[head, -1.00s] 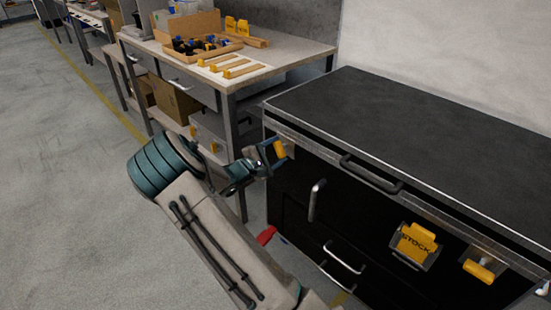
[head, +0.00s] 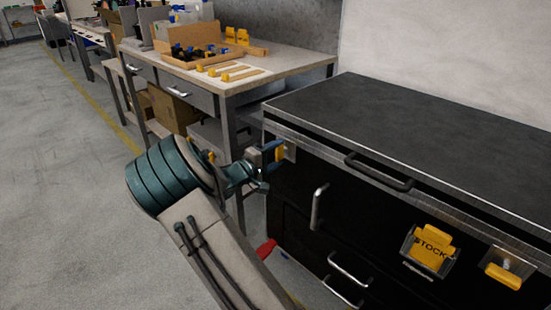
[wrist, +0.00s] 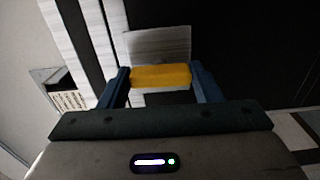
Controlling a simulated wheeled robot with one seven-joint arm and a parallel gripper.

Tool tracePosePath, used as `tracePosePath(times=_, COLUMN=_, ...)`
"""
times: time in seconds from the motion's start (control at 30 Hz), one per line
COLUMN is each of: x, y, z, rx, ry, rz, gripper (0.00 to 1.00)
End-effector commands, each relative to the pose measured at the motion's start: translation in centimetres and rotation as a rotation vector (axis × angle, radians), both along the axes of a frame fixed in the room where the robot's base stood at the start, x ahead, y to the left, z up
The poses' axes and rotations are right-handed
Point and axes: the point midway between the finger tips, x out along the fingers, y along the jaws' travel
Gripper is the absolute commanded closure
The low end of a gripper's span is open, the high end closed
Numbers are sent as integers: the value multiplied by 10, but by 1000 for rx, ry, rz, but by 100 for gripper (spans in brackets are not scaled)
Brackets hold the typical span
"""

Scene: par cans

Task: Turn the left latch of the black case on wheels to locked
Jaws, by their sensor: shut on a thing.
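The black case (head: 420,130) stands at the right of the head view, with a dark top and a metal edge strip. Its left latch, with a yellow handle (head: 279,154), is at the front's left upper corner, partly hidden by my gripper (head: 270,156). In the wrist view the yellow handle (wrist: 160,76) lies between the two blue fingers of my gripper (wrist: 161,88), in front of a light metal plate (wrist: 158,45). The fingers are shut on the handle at its two ends. The handle looks roughly upright in the head view.
A second yellow-handled latch (head: 503,275) is at the case's right. A yellow STOCK card holder (head: 430,248) and metal pull handles (head: 318,206) stick out of the front. A workbench (head: 285,68) with wooden trays stands behind my arm. Open floor lies left.

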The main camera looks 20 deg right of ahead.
Motion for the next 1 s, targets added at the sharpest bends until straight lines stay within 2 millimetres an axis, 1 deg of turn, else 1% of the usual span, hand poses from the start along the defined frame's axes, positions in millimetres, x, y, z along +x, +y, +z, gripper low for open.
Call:
tracePosePath(times=0.37, x=0, y=1, z=-1, rx=4, ry=-6, rz=1, gripper=65)
tracePosePath(times=0.4, x=0, y=1, z=-1, rx=4, ry=-6, rz=1, gripper=39)
tracePosePath(times=0.47, x=0, y=1, z=-1, rx=4, ry=-6, rz=1, gripper=22)
tracePosePath(times=0.5, x=0, y=1, z=-1, rx=4, ry=-6, rz=1, gripper=20)
tracePosePath(times=0.8, x=-1, y=3, z=0, rx=3, ry=-5, rz=1, gripper=20)
tracePosePath(times=0.87, x=-2, y=7, z=1, rx=3, ry=-5, rz=1, gripper=20)
tracePosePath(times=1.0, x=-9, y=28, z=2, rx=4, ry=-4, rz=5, gripper=20)
